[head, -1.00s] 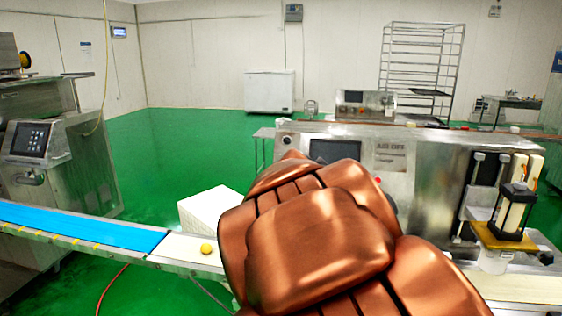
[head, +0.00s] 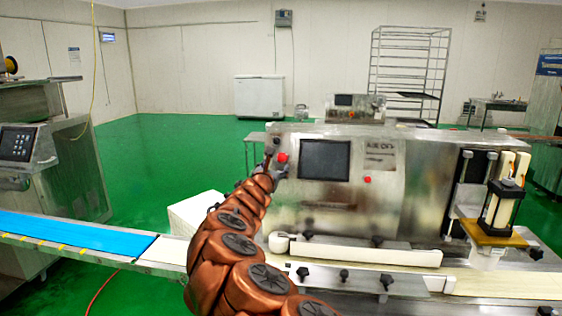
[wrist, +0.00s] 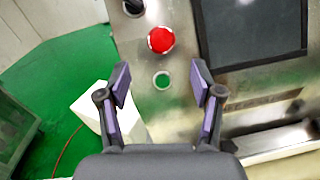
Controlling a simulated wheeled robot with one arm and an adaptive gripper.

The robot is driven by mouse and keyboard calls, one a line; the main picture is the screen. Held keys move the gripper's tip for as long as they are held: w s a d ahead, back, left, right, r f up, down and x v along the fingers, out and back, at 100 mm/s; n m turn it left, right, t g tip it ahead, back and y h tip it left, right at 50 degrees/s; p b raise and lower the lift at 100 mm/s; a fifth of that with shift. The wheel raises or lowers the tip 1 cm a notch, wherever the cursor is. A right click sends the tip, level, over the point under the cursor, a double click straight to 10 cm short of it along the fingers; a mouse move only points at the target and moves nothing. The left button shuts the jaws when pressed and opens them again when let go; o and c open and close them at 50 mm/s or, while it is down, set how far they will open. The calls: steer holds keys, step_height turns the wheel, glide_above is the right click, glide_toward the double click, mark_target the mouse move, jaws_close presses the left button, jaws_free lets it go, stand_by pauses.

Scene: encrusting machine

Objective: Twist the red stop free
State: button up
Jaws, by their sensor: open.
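The red stop (head: 282,158) is a round red button at the upper left of the steel machine's front, left of its dark screen. In the wrist view the red stop (wrist: 161,40) shows whole, above the gap between my fingertips. My gripper (wrist: 160,78) is open and empty, its two purple-padded fingers apart and not around the stop. In the head view my gripper (head: 275,168) is small and dark right at the stop, partly overlapping that area; the exact distance to the panel is hard to tell.
A dark screen (wrist: 258,27) lies right of the stop, a black knob (wrist: 133,7) above left, and a small green round spot (wrist: 162,81) below. A second, smaller red button (head: 367,180) sits right of the screen. A conveyor with a blue belt (head: 75,237) runs at left.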

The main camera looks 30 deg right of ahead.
mark_target(281, 159)
steer(key=shift+p+x, duration=0.8)
steer(key=shift+x, duration=1.7)
steer(key=shift+w+d, duration=0.4)
steer(key=shift+d, duration=0.05)
steer(key=shift+w+d+r+p, duration=0.1)
steer(key=shift+w+d+p, duration=0.3)
steer(key=shift+d, duration=0.15)
steer(key=shift+c, duration=0.3)
